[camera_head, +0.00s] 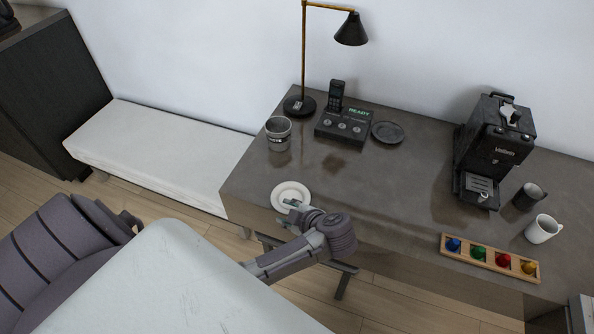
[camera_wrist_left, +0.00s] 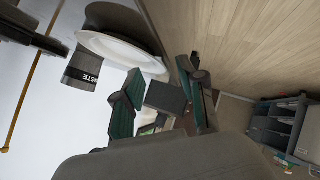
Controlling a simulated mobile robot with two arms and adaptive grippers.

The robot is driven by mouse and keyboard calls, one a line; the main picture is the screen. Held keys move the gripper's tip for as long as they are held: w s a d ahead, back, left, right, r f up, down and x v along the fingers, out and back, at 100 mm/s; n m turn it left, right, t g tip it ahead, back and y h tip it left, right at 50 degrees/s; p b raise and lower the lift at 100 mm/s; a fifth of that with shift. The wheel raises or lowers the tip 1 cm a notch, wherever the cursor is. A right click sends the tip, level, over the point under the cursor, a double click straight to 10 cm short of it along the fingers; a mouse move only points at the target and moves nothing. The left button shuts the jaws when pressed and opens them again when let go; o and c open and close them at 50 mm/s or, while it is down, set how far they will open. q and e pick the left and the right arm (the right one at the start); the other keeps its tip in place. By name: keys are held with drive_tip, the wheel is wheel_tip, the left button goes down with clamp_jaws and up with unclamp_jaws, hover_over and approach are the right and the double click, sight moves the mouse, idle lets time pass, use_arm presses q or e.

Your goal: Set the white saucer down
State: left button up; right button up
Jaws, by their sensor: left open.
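The white saucer (camera_head: 288,190) lies at the near left part of the grey-brown desk (camera_head: 335,185) and looks flat on its top, close to the front edge. My left gripper (camera_head: 294,205) is at the saucer's near side and hides a little of its rim. In the left wrist view the saucer (camera_wrist_left: 118,48) shows at the upper left, beyond the fingers. There the left gripper (camera_wrist_left: 165,103) has its two green-padded fingers apart, with nothing clearly held between them. I cannot tell whether a finger touches the rim. My right gripper does not show.
A grey waste cup (camera_head: 278,134) stands behind the saucer. A lamp (camera_head: 299,105), a phone dock (camera_head: 345,125) and a dark saucer (camera_head: 388,132) are farther back. A coffee machine (camera_head: 495,145), two cups and a capsule tray (camera_head: 490,258) are right. The desk's middle is clear.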

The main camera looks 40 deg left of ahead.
use_arm(q)
drive_tip(key=shift+w+a+f, duration=0.15)
drive_tip(key=shift+a+f, duration=0.2)
drive_tip(key=shift+a, duration=0.15)
clamp_jaws()
